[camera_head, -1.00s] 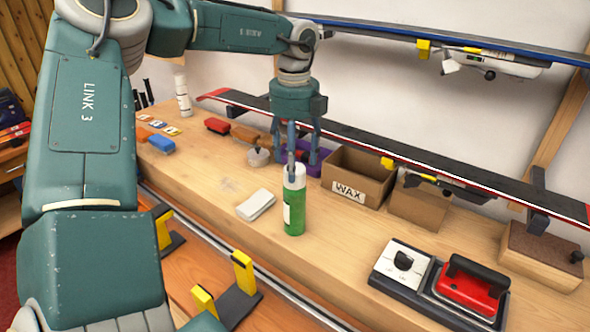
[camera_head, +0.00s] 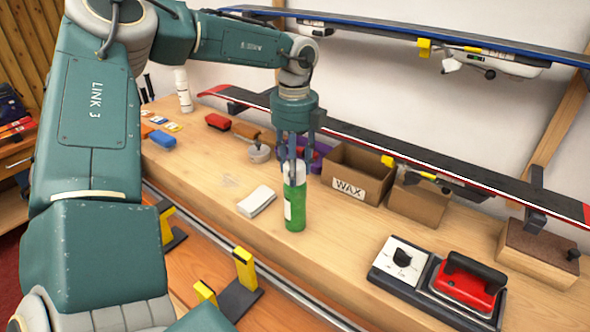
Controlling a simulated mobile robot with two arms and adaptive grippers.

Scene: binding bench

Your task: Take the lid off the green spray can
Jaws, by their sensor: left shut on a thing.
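The green spray can (camera_head: 295,212) stands upright on the wooden bench, with a white label on its left side. Its white lid (camera_head: 300,172) is on top of the can and partly hidden by my fingers. My left gripper (camera_head: 291,172) comes down from above and is shut on the lid. The exact finger contact is hard to see. My right gripper is not in view.
A folded white cloth (camera_head: 256,201) lies left of the can. A red iron (camera_head: 466,281) sits at right. The bench between can and iron is clear.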

